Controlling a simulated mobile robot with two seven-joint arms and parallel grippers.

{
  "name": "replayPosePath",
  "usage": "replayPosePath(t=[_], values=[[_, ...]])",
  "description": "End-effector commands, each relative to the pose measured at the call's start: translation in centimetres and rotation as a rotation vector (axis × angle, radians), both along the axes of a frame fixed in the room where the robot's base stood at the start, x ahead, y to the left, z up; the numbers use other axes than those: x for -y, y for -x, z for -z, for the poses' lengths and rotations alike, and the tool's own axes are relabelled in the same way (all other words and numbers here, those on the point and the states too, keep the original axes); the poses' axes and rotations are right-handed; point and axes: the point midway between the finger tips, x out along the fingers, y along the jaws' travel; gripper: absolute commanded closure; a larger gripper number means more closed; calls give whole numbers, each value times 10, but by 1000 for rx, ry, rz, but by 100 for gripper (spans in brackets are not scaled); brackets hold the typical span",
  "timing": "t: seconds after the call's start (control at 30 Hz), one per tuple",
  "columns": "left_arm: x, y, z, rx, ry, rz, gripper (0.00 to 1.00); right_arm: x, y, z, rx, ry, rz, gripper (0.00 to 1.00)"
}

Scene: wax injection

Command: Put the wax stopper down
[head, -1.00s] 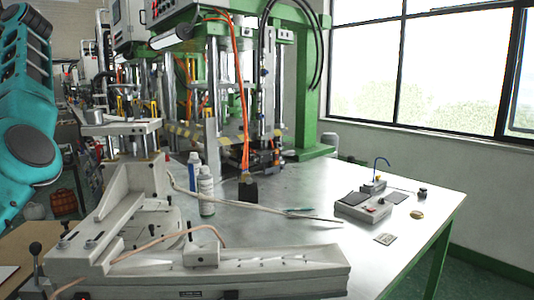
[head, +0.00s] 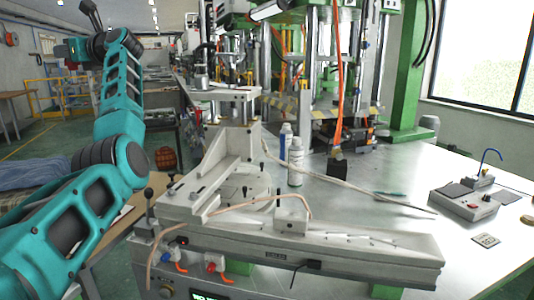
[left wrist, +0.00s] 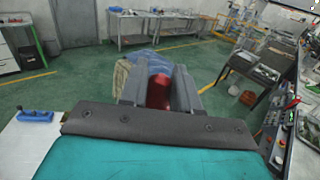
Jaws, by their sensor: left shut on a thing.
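My left gripper (left wrist: 158,76) shows in the left wrist view, its two dark fingers shut on a red, rounded object (left wrist: 158,96), which I take to be the wax stopper. Its lower part is hidden by the gripper's dark bar. The gripper is held over the green floor, in front of a blue cloth bundle (left wrist: 150,60). In the head view my left arm reaches up at the left; its fingers and the red object cannot be made out there. My right gripper is in neither view.
A grey machine fixture (head: 350,250) stands on the near edge of the metal bench (head: 400,180). Two bottles (head: 295,162), a control box (head: 465,203) and a small plate (head: 486,240) are on the bench. The bench middle has free room. A green press frame (head: 405,70) rises behind.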

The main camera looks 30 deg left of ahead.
Motion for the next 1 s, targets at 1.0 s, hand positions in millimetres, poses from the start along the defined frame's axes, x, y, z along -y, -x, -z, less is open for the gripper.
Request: replayPosePath(t=[1.0], values=[[287,-123,230,-11,1,989,98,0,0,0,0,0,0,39]])
